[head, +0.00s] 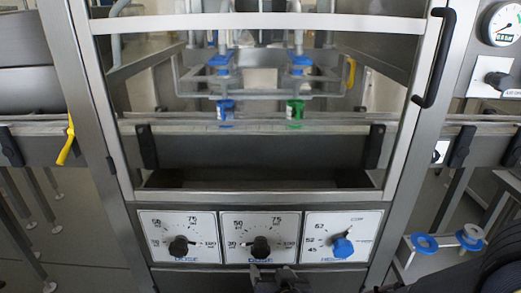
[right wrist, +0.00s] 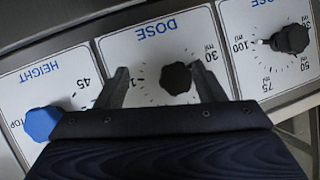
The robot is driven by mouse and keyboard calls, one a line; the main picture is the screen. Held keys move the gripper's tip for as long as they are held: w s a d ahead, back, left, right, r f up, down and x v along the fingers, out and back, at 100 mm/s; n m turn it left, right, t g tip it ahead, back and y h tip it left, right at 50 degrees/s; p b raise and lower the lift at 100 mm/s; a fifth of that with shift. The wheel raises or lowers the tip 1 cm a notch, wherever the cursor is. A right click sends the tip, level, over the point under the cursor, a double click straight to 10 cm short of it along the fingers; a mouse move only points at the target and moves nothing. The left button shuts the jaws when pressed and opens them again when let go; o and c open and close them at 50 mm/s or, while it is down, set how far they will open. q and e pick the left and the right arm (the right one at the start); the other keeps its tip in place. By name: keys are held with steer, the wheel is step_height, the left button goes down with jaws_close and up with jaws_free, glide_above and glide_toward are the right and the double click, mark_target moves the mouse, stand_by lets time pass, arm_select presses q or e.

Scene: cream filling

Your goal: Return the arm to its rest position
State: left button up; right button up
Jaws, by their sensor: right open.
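My right gripper (head: 278,278) is at the bottom edge of the head view, just below the middle dose panel. In the right wrist view its two fingers (right wrist: 163,78) stand wide apart and empty, with the middle black dose knob (right wrist: 176,78) showing between them. I cannot tell the exact gap between fingers and panel. The middle dose knob (head: 261,247) is fully visible in the head view, clear of the gripper. My left gripper is in neither view.
Beside it are a left dose knob (head: 181,246) and a blue height knob (head: 342,247). Above stands the glass-fronted machine with a black door handle (head: 434,57) and a conveyor. A pressure gauge (head: 503,24) is at upper right. Blue round parts (head: 424,243) are at lower right.

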steer(key=s+d+r+g+y, duration=0.35)
steer(key=s+d+r, duration=0.2)
steer(key=d, duration=0.35)
steer(key=s+d+f+m+g+h, duration=0.2)
steer(key=s+d+g+h, duration=0.1)
steer(key=s+d, duration=0.8)
step_height(320, 180, up, 25)
steer(key=s+a+p, duration=0.2)
steer(key=p, duration=2.3)
steer(key=shift+n, duration=0.3)
